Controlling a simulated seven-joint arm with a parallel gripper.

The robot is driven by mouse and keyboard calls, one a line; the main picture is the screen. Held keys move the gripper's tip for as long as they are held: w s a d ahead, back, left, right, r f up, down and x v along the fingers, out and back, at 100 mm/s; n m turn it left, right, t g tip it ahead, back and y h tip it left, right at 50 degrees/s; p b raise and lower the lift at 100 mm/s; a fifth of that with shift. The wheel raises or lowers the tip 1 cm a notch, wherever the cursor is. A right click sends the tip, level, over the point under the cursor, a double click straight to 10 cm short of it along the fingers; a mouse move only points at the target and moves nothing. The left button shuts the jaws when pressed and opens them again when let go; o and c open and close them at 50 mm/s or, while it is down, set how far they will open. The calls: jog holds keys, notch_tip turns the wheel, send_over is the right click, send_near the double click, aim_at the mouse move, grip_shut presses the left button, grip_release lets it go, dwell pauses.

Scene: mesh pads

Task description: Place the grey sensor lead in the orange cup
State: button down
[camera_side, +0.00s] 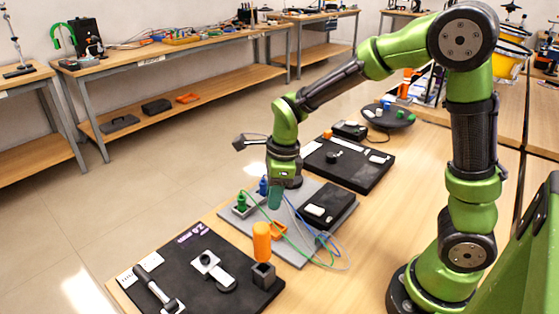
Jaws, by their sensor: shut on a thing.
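My gripper (275,193) points down over the grey pad and is shut on the end of the grey sensor lead. The gripped end is small and mostly hidden by the fingers. The orange cup (278,230) is a low, square orange holder on the grey pad, below and in front of my gripper. It looks empty. The held end is above the cup and apart from it.
A green plug (241,202) and a blue plug (263,186) stand left of my gripper, with loose cables across the grey pad (240,228). A black box (328,204) is to the right.

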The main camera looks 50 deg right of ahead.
notch_tip(320, 180, down, 8)
jog(key=shift+r, duration=0.2)
jog(key=shift+f, duration=0.1)
jog(key=c, duration=0.9)
grip_release()
notch_tip(320, 180, up, 12)
jog(key=s+d, duration=0.1)
jog(key=s+r+n+t, duration=0.2)
jog(key=s+r+n, duration=0.1)
jog(key=n, duration=0.4)
jog(key=s+r+n+t, duration=0.2)
jog(key=s+n, duration=0.3)
jog(key=n, duration=0.3)
jog(key=s+r+n+t, duration=0.1)
jog(key=s+r+n, duration=0.3)
jog(key=n, duration=0.3)
jog(key=shift+s+a+n+t+y, duration=0.15)
jog(key=shift+s+n+t+y, duration=0.15)
jog(key=shift+n+t+y, duration=0.1)
